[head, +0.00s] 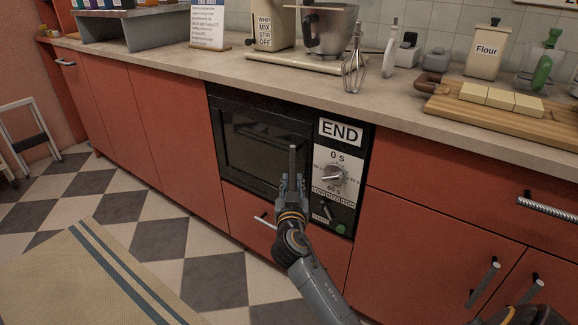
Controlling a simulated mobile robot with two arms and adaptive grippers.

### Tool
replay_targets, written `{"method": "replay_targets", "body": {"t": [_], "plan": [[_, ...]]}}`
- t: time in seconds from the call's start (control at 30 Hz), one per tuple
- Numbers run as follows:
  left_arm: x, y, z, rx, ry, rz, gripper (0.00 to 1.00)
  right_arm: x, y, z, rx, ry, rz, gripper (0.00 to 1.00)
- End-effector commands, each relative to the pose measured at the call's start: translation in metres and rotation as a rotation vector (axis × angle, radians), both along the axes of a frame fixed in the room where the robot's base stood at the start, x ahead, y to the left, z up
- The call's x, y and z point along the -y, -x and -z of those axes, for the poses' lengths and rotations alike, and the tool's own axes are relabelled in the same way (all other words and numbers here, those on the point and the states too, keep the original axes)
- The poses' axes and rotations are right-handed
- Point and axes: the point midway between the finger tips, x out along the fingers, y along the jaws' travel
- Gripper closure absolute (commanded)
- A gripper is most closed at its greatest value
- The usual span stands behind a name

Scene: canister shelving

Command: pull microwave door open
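The black microwave (262,115) is built into the red cabinets under the counter, and its dark-windowed door looks closed. Its control panel, with an END label, a dial (334,178) and a green button, is on the right. A grey upright door handle (293,160) stands at the door's right side. My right gripper (292,183) is at the handle's lower part, with its fingers apart, one on either side of the handle. I cannot tell whether they touch it. The gripper hides the handle's lower end. My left gripper is not in view.
The counter (215,69) above holds a stand mixer (330,30), a whisk (354,67), a flour canister (487,52) and a cutting board (450,107). A drawer handle (264,221) sticks out below the microwave. The checkered floor (160,240) in front is mostly clear, with a striped rug (80,275).

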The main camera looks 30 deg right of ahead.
Motion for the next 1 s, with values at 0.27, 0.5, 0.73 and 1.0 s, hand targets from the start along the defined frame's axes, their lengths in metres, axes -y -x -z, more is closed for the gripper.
{"method": "replay_targets", "body": {"t": [0.27, 0.5, 0.73, 1.0], "plan": [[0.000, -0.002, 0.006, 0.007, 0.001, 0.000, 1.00, 0.033, -0.050, 0.001, -0.001, 0.003, 0.000, 0.76], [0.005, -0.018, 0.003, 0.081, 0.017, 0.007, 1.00, 0.048, -0.072, 0.001, -0.001, 0.001, -0.001, 0.76], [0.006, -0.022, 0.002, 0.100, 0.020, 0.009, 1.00, 0.051, -0.077, 0.000, -0.001, 0.000, -0.001, 0.76], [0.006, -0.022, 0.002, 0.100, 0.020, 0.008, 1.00, 0.051, -0.076, 0.001, -0.001, 0.000, -0.001, 1.00]]}}
